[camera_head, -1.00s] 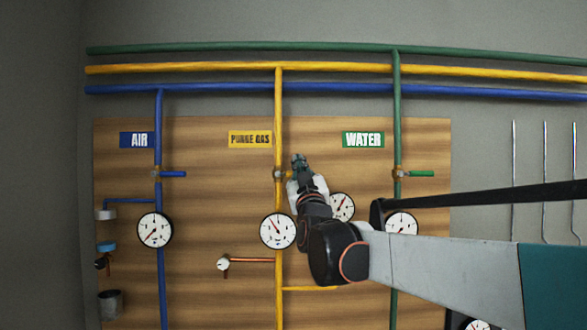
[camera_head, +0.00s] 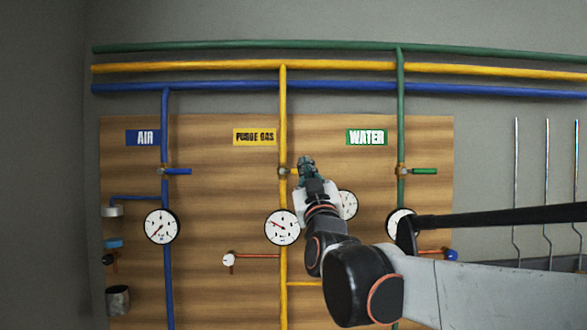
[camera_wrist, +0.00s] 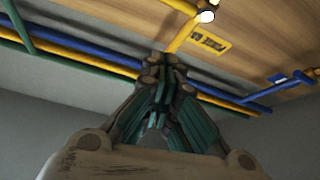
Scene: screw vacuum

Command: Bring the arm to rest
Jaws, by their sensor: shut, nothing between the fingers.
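My gripper (camera_head: 306,166) is in front of the wooden panel in the head view, just right of the yellow pipe's valve (camera_head: 284,171). Its fingers are shut and empty, and they come together in the wrist view (camera_wrist: 163,72). My arm reaches in from the lower right. I cannot tell the gap between the fingertips and the panel. A handle on the yellow valve is not clearly visible behind the gripper.
The panel (camera_head: 220,205) carries the blue pipe (camera_head: 167,260), yellow pipe (camera_head: 283,120) and green pipe (camera_head: 401,110). The blue valve handle (camera_head: 178,171) and green valve handle (camera_head: 425,171) point right. Gauges (camera_head: 161,226) stand out below. Thin rods (camera_head: 516,180) hang at right.

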